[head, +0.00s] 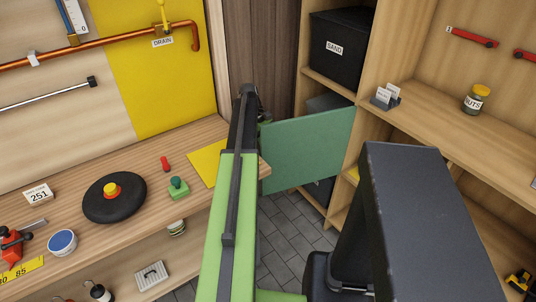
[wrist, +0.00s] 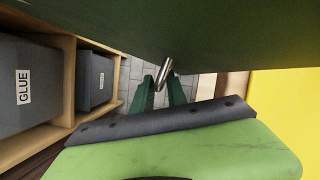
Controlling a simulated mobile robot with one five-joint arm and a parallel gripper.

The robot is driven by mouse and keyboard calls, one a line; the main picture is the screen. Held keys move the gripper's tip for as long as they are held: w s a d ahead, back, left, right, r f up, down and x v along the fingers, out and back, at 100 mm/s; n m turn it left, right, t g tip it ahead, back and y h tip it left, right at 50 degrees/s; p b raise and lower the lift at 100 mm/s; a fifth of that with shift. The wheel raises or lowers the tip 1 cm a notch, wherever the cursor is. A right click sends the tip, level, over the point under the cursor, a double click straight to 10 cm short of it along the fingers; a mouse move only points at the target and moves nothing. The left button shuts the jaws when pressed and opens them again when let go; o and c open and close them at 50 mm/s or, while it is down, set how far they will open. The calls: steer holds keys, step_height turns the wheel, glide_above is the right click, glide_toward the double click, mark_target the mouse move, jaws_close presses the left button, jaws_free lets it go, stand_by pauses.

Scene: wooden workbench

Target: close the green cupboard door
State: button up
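The green cupboard door (head: 308,150) stands open in the head view, swung out from the wooden shelf unit on the right. Its dark green panel (wrist: 190,30) fills the top of the wrist view. A short metal handle (wrist: 164,74) sticks out from the panel. My gripper (wrist: 161,88) has its two green fingers apart, with the handle appearing between their tips. I cannot tell whether they touch it. In the head view, my arm reaches to the door's left side; the fingers are hidden there.
Dark boxes sit in the shelf unit, including a GLUE box (wrist: 24,85) and a SAND box (head: 337,48). The workbench (head: 135,165) lies left of my arm, with a black disc (head: 114,200) and a green-handled stamp (head: 177,188). Tiled floor (head: 290,240) shows below the door.

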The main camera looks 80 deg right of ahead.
steer(key=shift+r, duration=0.1)
jaws_close()
stand_by(1.2)
